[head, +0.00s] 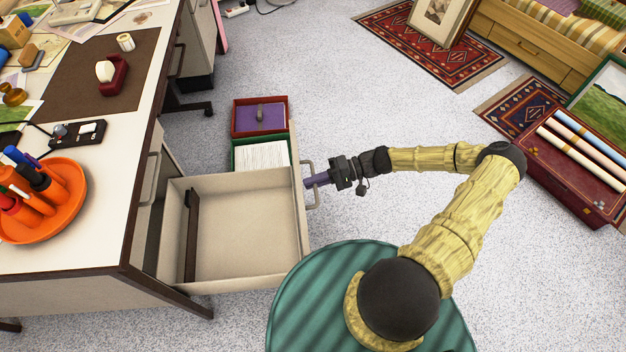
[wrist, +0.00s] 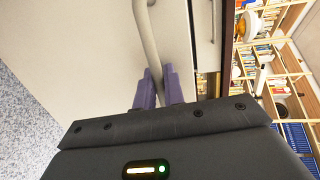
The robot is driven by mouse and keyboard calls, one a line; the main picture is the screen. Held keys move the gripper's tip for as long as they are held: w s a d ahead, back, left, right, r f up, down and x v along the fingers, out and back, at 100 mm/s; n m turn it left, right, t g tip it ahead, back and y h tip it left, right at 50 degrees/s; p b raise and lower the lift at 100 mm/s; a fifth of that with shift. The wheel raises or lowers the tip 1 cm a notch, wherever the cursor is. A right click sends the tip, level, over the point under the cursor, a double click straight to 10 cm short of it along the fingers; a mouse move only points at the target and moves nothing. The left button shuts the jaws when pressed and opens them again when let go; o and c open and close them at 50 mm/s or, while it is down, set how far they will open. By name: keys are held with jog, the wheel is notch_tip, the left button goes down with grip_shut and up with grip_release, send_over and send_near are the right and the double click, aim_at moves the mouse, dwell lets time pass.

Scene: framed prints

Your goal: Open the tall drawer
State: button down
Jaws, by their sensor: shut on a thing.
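The tall drawer (head: 240,226) is beige and stands pulled well out from the desk in the head view. Its inside looks empty apart from a dark upright divider (head: 192,235) near the desk end. My gripper (head: 313,181) is at the drawer's front face. Its purple fingers are closed around the grey bar handle (head: 306,168). In the wrist view the fingers (wrist: 159,88) sit on both sides of the handle (wrist: 147,38), with the drawer front behind. The fingertips are partly hidden by the handle in the head view.
The desk (head: 90,225) stands at the left, with an orange tray (head: 75,205) of pens on top. A red box (head: 260,117) and a green box (head: 261,153) stand on the floor behind the drawer. Rugs and a dark red chest (head: 575,165) lie right; middle floor is clear.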

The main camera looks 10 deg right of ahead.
jog(key=c, duration=1.8)
grip_release()
jog(key=shift+c, duration=0.2)
jog(key=shift+d, duration=0.1)
jog(key=v, duration=1.7)
jog(key=shift+p, duration=0.35)
jog(key=shift+d, duration=0.15)
